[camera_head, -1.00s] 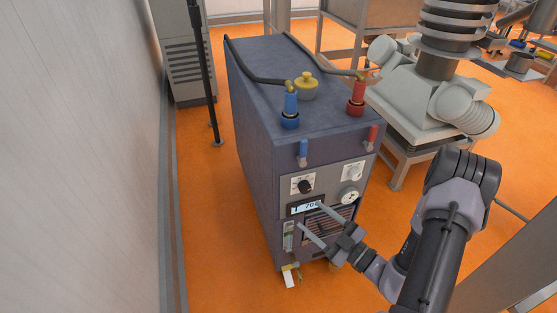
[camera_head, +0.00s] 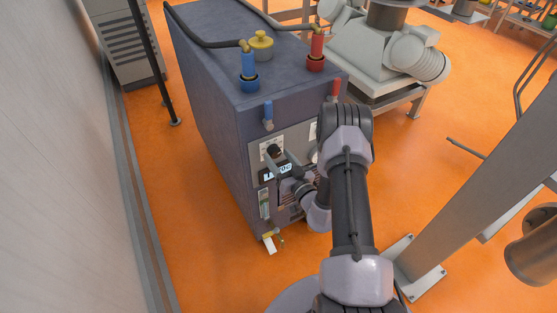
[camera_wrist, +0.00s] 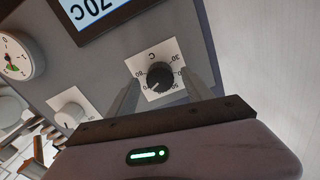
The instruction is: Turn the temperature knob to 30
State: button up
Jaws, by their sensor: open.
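The temperature knob is a round black knob (camera_wrist: 160,76) on a white dial plate (camera_wrist: 152,58) marked C, with numbers around it. In the head view the knob (camera_head: 275,151) sits on the front panel of the dark blue unit. My gripper (camera_wrist: 160,88) is open, with one finger on each side of the knob in the wrist view. I cannot tell whether the fingers touch it. The display (camera_wrist: 92,12) appears upside down in the wrist view and seems to read 70 C. The knob's pointer setting is too small to read surely.
A second, pale knob (camera_wrist: 70,114) and a round gauge (camera_wrist: 16,56) are on the same panel. Blue (camera_head: 268,119) and red (camera_head: 334,91) valve handles stick out above the panel. A wall (camera_head: 60,150) stands to the left. A grey post (camera_head: 470,190) stands at right.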

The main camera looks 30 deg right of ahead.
jog(key=shift+w, duration=0.3)
jog(key=shift+c, duration=0.5)
grip_shut()
